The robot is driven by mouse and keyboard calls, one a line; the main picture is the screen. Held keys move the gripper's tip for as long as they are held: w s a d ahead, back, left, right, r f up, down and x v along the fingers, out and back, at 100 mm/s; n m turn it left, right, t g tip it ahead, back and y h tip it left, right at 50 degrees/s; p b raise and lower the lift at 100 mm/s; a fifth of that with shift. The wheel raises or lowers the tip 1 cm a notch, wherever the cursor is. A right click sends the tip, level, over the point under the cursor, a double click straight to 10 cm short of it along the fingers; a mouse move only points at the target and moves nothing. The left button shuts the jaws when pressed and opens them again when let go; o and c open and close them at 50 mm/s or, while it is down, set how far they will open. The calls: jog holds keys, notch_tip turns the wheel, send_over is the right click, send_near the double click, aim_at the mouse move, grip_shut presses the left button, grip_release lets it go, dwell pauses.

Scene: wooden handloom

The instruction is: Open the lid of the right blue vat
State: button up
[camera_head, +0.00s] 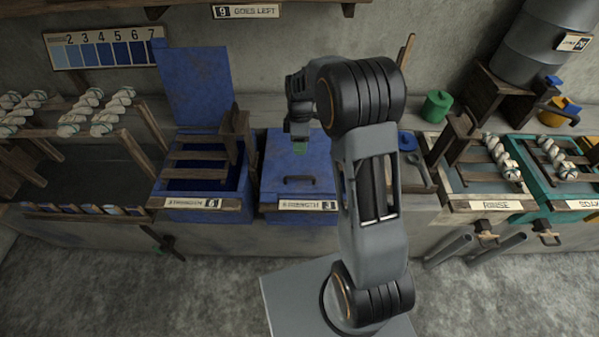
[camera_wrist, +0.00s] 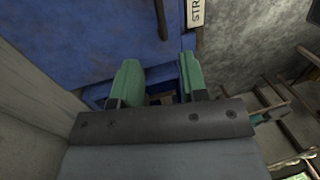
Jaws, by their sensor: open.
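The right blue vat (camera_head: 274,214) stands right of the other blue vat, with its flat blue lid (camera_head: 285,165) shut. A dark bar handle (camera_head: 299,179) lies on the lid near its front edge. In the wrist view the lid (camera_wrist: 70,35) fills the upper left, and the handle (camera_wrist: 161,20) shows at the top, beyond the fingertips. My gripper (camera_head: 300,147) is above the rear part of the lid, behind the handle. Its two green fingers (camera_wrist: 158,75) are apart with nothing held between them.
The left blue vat (camera_head: 208,214) is open, its lid (camera_head: 196,85) standing up against the wall, with wooden slats inside. A green pot (camera_head: 436,106) stands at the back right. The rinse vat (camera_head: 487,204) is further right. Grey wall rises behind.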

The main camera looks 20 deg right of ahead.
send_over(300, 172)
jog(key=s+a, duration=0.1)
jog(key=s, duration=0.3)
jog(key=f, duration=0.6)
jog(key=f+p, duration=0.1)
jog(key=f, duration=0.4)
jog(key=shift+s+a+f, duration=0.15)
jog(key=shift+a+f, duration=0.05)
jog(key=shift+f, duration=0.15)
grip_shut()
